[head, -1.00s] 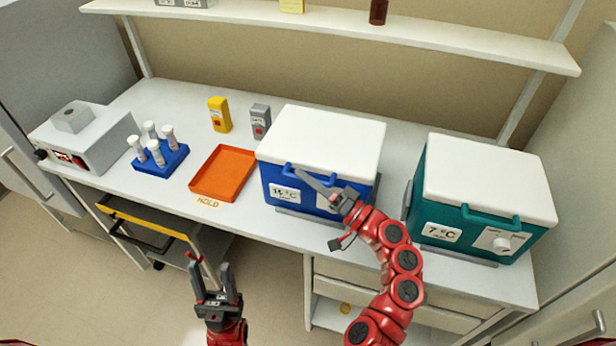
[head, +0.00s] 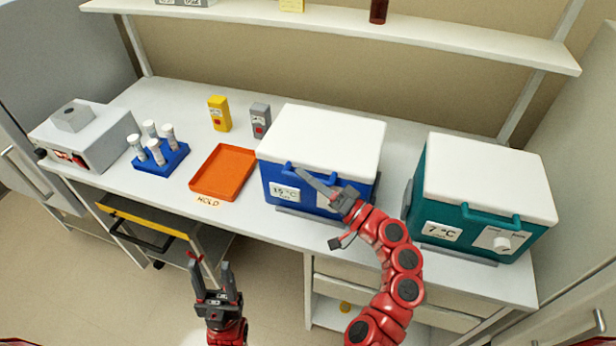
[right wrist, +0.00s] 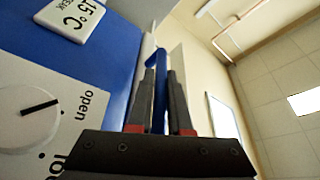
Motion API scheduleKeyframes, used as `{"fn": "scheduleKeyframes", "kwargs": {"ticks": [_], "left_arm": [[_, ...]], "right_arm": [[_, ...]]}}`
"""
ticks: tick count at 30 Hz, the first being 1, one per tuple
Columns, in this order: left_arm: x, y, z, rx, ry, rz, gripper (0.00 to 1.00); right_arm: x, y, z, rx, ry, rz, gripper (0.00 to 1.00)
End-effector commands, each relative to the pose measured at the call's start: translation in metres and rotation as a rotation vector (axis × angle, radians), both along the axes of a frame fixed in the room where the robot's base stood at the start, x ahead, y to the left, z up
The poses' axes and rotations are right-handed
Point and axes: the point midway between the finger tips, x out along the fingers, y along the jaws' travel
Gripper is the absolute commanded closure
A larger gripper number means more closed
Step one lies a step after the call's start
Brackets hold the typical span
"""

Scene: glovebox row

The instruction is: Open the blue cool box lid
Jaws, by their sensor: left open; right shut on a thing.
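The blue cool box (head: 272,180) stands on the bench with its white lid (head: 325,135) closed. Its front carries a 15 °C label (head: 285,193) and a blue handle (head: 290,173) under the lid's front edge. My right gripper (head: 312,181) is at the front of the box, shut on the handle. In the right wrist view the blue handle (right wrist: 160,95) stands between the two fingers (right wrist: 160,100). A white plate with a knob (right wrist: 28,115) and the word "open" shows there beside the gripper. My left gripper (head: 213,276) is open and empty, in front of the bench.
A teal cool box (head: 470,205) marked 7 °C stands to the right. An orange tray (head: 222,173), a blue tube rack (head: 160,158), yellow (head: 219,114) and grey (head: 260,121) devices stand left. A shelf (head: 340,30) runs above the bench's back.

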Motion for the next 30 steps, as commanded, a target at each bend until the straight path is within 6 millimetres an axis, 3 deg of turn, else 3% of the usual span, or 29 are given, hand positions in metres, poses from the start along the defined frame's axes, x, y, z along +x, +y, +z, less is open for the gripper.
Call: {"fn": "scheduleKeyframes", "kwargs": {"ticks": [22,30], "left_arm": [[0.0,0.0,0.002,0.0,0.0,0.0,0.5],[0.0,0.0,0.031,0.0,0.0,0.0,0.5]], "right_arm": [[0.0,-0.001,0.002,0.002,0.003,-0.002,1.0],[0.002,-0.002,0.031,0.027,0.078,-0.005,1.0]]}}
